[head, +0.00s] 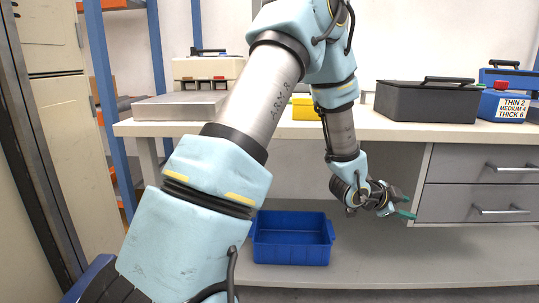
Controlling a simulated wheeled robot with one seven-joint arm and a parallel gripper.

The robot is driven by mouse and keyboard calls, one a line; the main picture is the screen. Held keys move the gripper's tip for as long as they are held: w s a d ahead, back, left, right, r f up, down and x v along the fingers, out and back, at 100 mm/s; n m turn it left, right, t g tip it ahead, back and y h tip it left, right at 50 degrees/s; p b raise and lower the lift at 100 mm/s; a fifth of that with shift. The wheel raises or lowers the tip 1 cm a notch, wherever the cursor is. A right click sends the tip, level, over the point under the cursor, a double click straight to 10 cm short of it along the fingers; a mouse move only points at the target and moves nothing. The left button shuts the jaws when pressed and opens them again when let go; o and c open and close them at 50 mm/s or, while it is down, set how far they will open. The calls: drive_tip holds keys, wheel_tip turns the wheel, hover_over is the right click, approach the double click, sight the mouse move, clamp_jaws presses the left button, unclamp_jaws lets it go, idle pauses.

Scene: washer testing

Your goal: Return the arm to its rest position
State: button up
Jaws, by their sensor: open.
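My arm reaches up from the lower left of the head view, bends at the top, and comes down in front of the workbench. My gripper (401,204) hangs at its end, below the level of the bench top (390,126) and near the left edge of the drawers. The fingers are small in the picture and stand apart, with a green tip on the lower one. I see nothing held between them. Whether the gripper touches the drawer unit cannot be told.
A blue bin (291,240) sits on the lower shelf (420,262). Grey drawers (470,170) are at right. A dark case (427,102), a blue labelled box (506,107), a yellow object (305,108), a metal box (178,106) and a cream device (205,70) stand on the bench. A cabinet (60,130) is at left.

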drive_tip(key=w+a+r+n+t+y, duration=0.15)
drive_tip(key=a+n+y, duration=0.3)
drive_tip(key=a, duration=0.85)
drive_tip(key=w+a+n+y, duration=0.3)
drive_tip(key=a+n, duration=0.3)
drive_tip(key=a, duration=0.6)
drive_tip(key=s+a+r+n+g+y, duration=0.2)
drive_tip(key=s+a+n+g+y, duration=0.25)
drive_tip(key=s+a+n, duration=0.9)
drive_tip(key=a+r+m+p, duration=0.2)
drive_tip(key=r+p, duration=1.3)
drive_tip(key=a+r+m+p, duration=0.2)
drive_tip(key=r+p, duration=1.4)
drive_tip(key=shift+s+h, duration=0.3)
